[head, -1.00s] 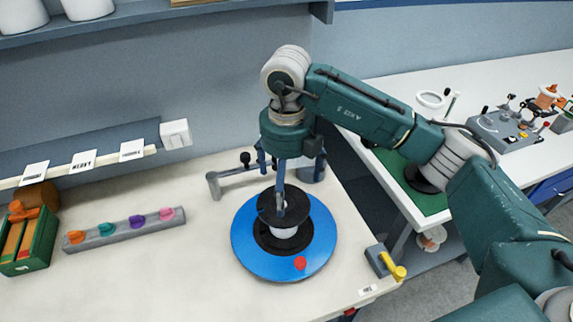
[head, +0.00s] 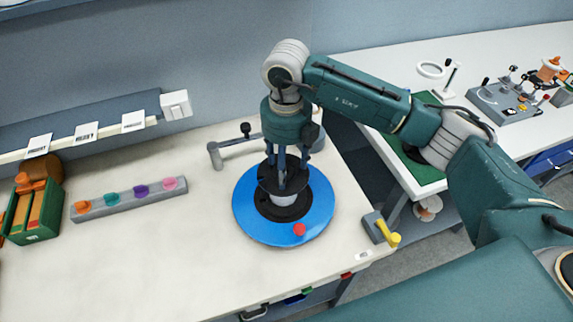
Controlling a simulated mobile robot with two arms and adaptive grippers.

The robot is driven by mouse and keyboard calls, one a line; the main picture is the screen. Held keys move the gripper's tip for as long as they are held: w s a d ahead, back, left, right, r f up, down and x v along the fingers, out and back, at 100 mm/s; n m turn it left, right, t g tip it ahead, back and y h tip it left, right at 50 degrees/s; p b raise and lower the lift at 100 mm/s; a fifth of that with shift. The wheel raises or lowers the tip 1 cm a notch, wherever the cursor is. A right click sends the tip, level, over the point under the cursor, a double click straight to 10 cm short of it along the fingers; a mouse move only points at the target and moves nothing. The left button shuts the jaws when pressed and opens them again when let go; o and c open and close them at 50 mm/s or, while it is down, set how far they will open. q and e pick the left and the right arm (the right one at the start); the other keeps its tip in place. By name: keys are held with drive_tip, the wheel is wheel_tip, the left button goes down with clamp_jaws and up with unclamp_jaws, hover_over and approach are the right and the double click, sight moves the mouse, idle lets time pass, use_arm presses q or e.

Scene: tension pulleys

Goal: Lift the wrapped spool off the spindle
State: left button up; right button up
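The wrapped spool (head: 284,199) has black flanges and a white winding. It sits upright at the middle of a round blue turntable (head: 248,222) with a red knob (head: 299,230) on its front rim. The spindle is hidden by the spool and my fingers. My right gripper (head: 284,180) points straight down over the spool, its dark fingers at the upper flange. I cannot tell whether they touch or grip it. My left gripper is not in view.
A grey bracket (head: 238,148) stands just behind the turntable. A grey block with a yellow lever (head: 392,237) is at the right table edge. A rack of coloured knobs (head: 130,199) and a green box (head: 35,215) are at left. The front left tabletop is clear.

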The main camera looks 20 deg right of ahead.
drive_tip(key=shift+s+d+f, duration=0.1)
drive_tip(key=shift+s+f, duration=0.15)
drive_tip(key=shift+f, duration=0.1)
drive_tip(key=c, duration=0.8)
drive_tip(key=shift+w+f, duration=0.2)
clamp_jaws()
drive_tip(key=o, duration=2)
unclamp_jaws()
drive_tip(key=shift+d+f, duration=0.1)
drive_tip(key=shift+d, duration=0.05)
drive_tip(key=o, duration=0.4)
drive_tip(key=shift+o, duration=0.2)
drive_tip(key=shift+w, duration=0.25)
